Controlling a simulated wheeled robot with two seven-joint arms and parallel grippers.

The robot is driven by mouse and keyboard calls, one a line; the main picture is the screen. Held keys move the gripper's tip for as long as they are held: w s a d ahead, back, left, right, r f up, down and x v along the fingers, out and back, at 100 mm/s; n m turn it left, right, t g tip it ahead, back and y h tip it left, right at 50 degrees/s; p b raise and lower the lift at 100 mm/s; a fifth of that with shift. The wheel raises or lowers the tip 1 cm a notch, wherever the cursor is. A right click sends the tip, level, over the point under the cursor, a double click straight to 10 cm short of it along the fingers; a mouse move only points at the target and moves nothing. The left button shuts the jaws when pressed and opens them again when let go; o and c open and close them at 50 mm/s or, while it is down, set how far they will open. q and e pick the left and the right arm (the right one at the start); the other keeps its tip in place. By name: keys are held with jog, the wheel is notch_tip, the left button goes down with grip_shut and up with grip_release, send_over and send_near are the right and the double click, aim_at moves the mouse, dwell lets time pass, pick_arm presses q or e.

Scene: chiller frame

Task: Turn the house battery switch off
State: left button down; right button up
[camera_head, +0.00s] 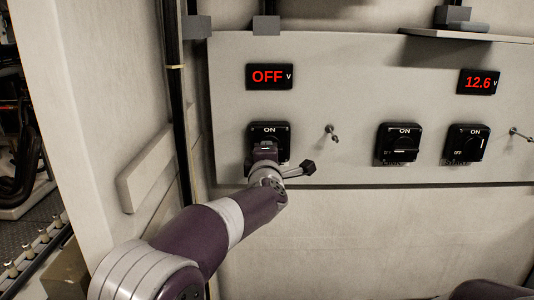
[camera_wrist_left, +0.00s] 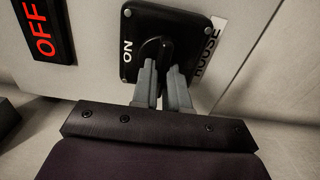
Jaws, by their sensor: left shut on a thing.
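The house battery switch is a black square plate with a black knob; its plate (camera_head: 283,131) is at the left of the panel in the head view. In the left wrist view the plate (camera_wrist_left: 130,68) carries "ON" and a "HOUSE" label (camera_wrist_left: 207,50) beside it. My left gripper (camera_head: 264,148) covers the knob in the head view. In the wrist view its two grey fingers (camera_wrist_left: 162,75) are shut on the knob (camera_wrist_left: 164,48). Which mark the knob points to is hard to tell. The display above (camera_head: 269,77) reads a red "OFF". My right gripper is not in view.
Two more black switches (camera_head: 398,144) (camera_head: 467,144) sit to the right, with a small toggle (camera_head: 331,133) between and another (camera_head: 516,133) far right. A second display (camera_head: 479,82) reads 12.6. A dark vertical pole (camera_head: 178,120) stands left of the panel. The wall below is clear.

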pick_arm(q)
jog(key=shift+a+r, duration=0.1)
jog(key=shift+r, duration=0.05)
jog(key=c, duration=1.1)
grip_release()
jog(key=shift+c, duration=0.2)
jog(key=s+b, duration=0.2)
jog(key=s, duration=1)
jog(key=shift+s, duration=0.35)
